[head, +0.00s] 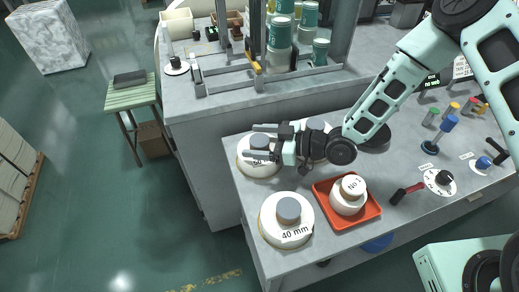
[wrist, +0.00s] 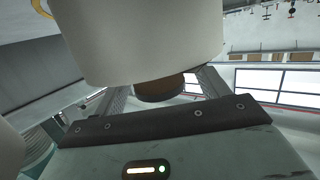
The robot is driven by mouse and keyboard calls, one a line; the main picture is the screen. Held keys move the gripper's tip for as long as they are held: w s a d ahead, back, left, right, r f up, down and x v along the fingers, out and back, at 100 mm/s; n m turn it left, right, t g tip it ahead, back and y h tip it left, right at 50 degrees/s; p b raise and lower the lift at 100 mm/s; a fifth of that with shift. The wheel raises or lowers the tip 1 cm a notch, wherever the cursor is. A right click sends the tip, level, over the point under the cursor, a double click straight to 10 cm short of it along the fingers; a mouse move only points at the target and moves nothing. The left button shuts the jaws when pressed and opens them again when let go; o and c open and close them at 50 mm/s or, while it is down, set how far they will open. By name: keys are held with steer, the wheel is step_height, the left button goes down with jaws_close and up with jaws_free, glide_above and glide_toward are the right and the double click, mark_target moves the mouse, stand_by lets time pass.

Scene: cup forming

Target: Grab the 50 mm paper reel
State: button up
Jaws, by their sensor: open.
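The paper reel at the back left of the bench (head: 250,170) is a white roll with a grey-topped core (head: 261,141) standing up from it. Its label is partly hidden by a finger; it seems to be the 50 mm reel. My gripper (head: 258,142) reaches in level from the right, open, with one finger on either side of the core in the head view. In the wrist view a large white roll (wrist: 140,40) fills the top, and a brown, dark-ended core (wrist: 158,88) shows between the fingers. I cannot tell whether they touch it.
A reel marked 40 mm (head: 286,238) stands in front. Another white roll is partly hidden behind my gripper. A metal rack (head: 230,82) with green-labelled cylinders stands behind. Knobs and a red-handled tool lie to the right.

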steer(key=shift+x, duration=0.75)
steer(key=c, duration=1.3)
steer(key=shift+c, duration=0.2)
steer(key=shift+r, duration=0.1)
